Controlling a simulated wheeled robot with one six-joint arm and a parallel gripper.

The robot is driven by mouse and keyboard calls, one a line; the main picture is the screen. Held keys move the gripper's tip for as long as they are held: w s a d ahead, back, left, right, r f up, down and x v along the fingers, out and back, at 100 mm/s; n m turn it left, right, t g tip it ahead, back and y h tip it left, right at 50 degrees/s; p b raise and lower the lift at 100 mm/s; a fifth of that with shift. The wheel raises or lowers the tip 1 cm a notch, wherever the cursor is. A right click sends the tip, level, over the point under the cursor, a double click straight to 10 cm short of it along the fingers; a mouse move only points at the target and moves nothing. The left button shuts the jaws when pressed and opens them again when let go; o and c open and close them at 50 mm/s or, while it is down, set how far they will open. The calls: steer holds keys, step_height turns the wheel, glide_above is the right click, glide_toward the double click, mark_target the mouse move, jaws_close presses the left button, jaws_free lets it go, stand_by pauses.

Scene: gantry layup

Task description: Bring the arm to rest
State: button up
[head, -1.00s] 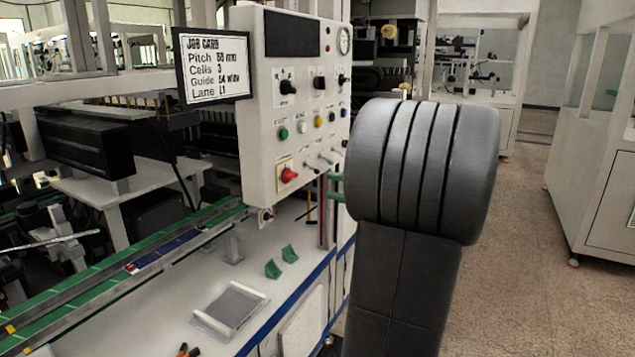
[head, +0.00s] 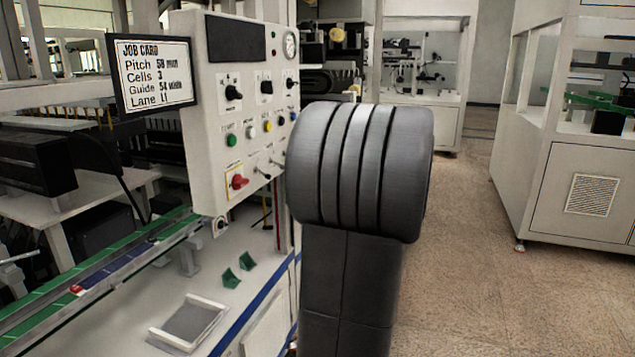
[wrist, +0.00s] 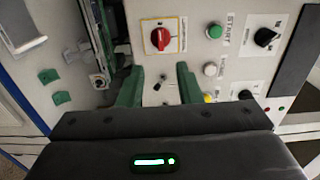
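My arm (head: 352,250) stands upright in the head view, its dark ribbed joint in front of the right edge of the control panel (head: 205,150). My gripper is hidden behind it there. In the wrist view my gripper (wrist: 158,84) shows two green fingers spread apart with nothing between them. They point toward the panel face, near its toggle switches. A red rotary knob (wrist: 160,38) and a green START button (wrist: 214,31) lie beyond the fingertips. I cannot tell the exact gap to the panel.
A job card (head: 152,75) hangs at the panel's left. Below are a green-edged conveyor (head: 100,268), a grey tray (head: 190,322) and two green blocks (head: 238,270) on the white bench. Open floor (head: 465,260) lies right, up to a white cabinet (head: 570,190).

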mark_target(245, 184)
steer(key=x, duration=1.1)
steer(key=shift+w+a, duration=0.1)
steer(key=shift+a, duration=0.2)
steer(key=shift+d, duration=0.1)
